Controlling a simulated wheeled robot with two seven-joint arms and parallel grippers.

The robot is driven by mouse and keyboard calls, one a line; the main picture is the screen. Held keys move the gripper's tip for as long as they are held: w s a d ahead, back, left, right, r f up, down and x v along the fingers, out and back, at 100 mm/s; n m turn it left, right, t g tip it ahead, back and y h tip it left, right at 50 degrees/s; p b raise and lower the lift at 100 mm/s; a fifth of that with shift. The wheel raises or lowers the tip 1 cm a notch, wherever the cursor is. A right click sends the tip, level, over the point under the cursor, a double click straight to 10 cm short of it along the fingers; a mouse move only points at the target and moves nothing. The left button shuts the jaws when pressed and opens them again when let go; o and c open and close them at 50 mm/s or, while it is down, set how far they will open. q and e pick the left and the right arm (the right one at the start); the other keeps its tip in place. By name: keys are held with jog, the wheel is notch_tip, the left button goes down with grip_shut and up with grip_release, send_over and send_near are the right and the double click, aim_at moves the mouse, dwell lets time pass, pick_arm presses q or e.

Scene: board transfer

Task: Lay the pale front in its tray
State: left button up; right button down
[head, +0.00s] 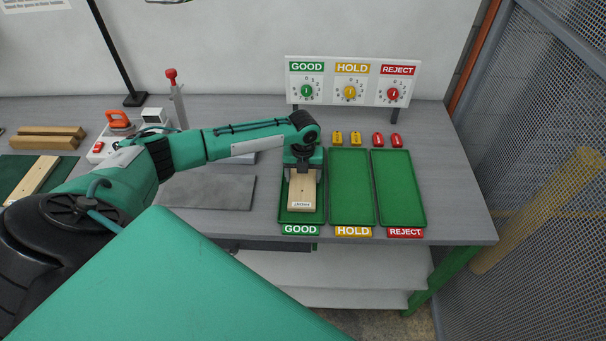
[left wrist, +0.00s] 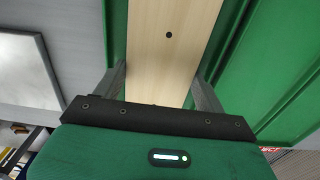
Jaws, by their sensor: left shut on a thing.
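The pale front (head: 302,193) is a light wooden board with a small label at its near end. It is over the GOOD tray (head: 284,213), lengthwise along it, and in the left wrist view the board (left wrist: 170,60) shows a dark hole. I cannot tell whether it touches the tray floor. My left gripper (head: 303,172) is shut on the board near its far end, with a finger on each side in the left wrist view (left wrist: 160,88). The HOLD tray (head: 351,190) and REJECT tray (head: 399,190) are green and empty. My right gripper is not in view.
A sign with GOOD, HOLD and REJECT dials (head: 351,82) stands behind the trays. Yellow tags (head: 346,138) and red tags (head: 388,140) lie between. A grey mat (head: 208,192) is left of the trays. Brown boards (head: 48,137) lie far left. A mesh fence (head: 545,150) stands right.

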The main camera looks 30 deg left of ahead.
pick_arm(q)
jog(key=shift+f, duration=0.2)
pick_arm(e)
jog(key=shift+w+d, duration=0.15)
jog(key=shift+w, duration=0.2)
pick_arm(q)
jog(key=o, duration=1.3)
jog(key=shift+w+r+b, duration=0.1)
jog(key=shift+r+b, duration=0.2)
jog(key=shift+r, duration=0.25)
notch_tip(320, 180, up, 13)
jog(key=b, duration=0.3)
jog(key=shift+f, duration=0.15)
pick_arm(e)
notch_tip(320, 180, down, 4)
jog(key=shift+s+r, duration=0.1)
